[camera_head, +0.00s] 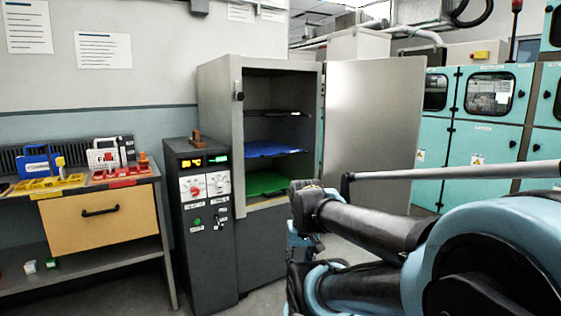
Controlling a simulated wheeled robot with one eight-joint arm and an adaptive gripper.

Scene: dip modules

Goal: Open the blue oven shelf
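The oven (219,130) is a grey cabinet left of centre with its door (372,135) swung wide open to the right. Inside are three shelves: a dark one (277,112) on top, the blue oven shelf (268,149) in the middle and a green one (268,183) at the bottom. The blue shelf lies level inside the oven; its right end is close to the opening's right edge. My arm reaches in from the right, below the open door. I cannot make out my gripper's fingers, and nothing is seen touching the blue shelf.
A dark control unit (203,230) with knobs stands left of the oven. A workbench (100,228) with a drawer, colored trays and padlocks is at the far left. Teal cabinets (484,140) stand behind the door. The oven opening is clear in front of the blue shelf.

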